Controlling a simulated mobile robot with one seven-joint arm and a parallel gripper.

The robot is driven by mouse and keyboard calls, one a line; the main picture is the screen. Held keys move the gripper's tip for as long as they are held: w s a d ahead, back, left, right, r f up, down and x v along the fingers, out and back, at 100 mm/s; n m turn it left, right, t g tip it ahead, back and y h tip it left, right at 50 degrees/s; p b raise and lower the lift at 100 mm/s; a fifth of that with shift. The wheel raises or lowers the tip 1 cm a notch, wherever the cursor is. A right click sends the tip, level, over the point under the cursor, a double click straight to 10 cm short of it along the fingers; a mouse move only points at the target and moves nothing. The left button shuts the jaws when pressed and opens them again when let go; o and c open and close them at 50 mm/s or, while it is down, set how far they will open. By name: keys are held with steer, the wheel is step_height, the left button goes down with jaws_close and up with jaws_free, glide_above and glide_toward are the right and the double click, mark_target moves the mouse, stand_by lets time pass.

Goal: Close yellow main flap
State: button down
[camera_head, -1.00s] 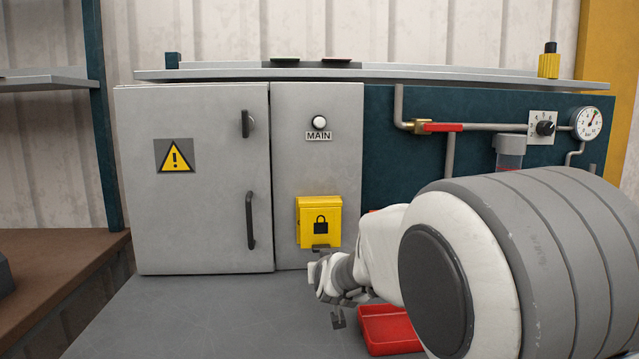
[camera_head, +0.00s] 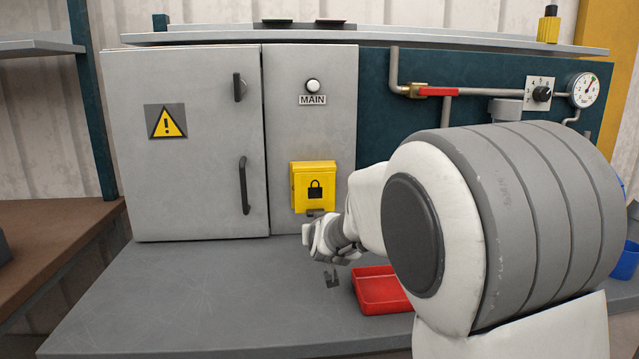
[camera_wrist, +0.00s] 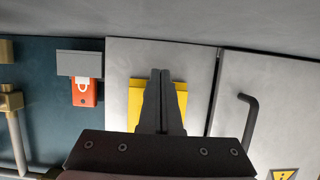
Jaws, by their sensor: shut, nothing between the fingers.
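The yellow main flap (camera_head: 314,187), marked with a black padlock symbol, hangs on the grey panel below the MAIN light in the head view. Its marked face is towards me; I cannot tell whether it sits fully flush. My gripper (camera_head: 318,230) is at the flap's lower edge. In the wrist view, which shows the scene upside down, my gripper (camera_wrist: 160,72) is shut and empty. Its fingers overlap the middle of the yellow flap (camera_wrist: 136,105), leaving both sides visible. Contact cannot be told.
A grey cabinet door with a dark handle (camera_head: 244,186) is left of the flap. A red tray (camera_head: 379,290) and a small dark clip (camera_head: 332,279) lie on the bench. An orange-red padlock-marked part (camera_wrist: 84,92) shows beside the panel in the wrist view.

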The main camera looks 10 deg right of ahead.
steer(key=shift+r+p, duration=0.5)
steer(key=shift+r, duration=0.2)
steer(key=shift+s+r, duration=0.1)
steer(key=shift+s, duration=0.1)
steer(key=p+v, duration=0.7)
steer(key=v, duration=1)
